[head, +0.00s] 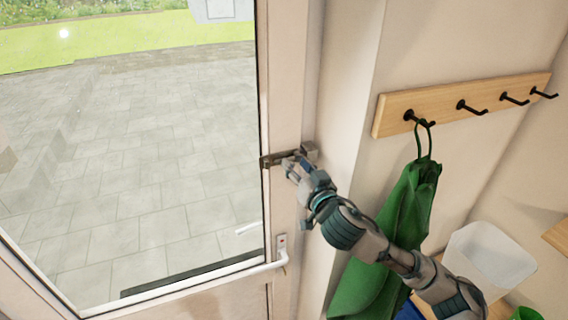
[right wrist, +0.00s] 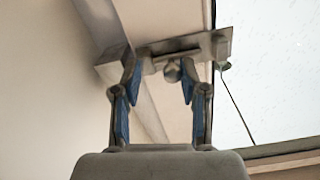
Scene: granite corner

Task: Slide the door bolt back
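The metal door bolt (head: 268,161) is on the door's frame stile, above the handle. In the right wrist view the bolt (right wrist: 218,46) is a grey bar with a housing, and a round knob (right wrist: 172,71) sticks out below it. My right gripper (head: 295,163) is up at the bolt and covers part of it. In the right wrist view the open fingers (right wrist: 160,78) stand either side of the knob, the right finger closer to it. A gap shows between the left finger and the knob. My left gripper is not in view.
The glass door (head: 150,150) has a white lever handle (head: 281,255) below the bolt. To the right, a wooden rail (head: 450,105) with several black hooks carries a green cloth item (head: 405,215) beside my right arm. A white bin (head: 488,258) stands lower right.

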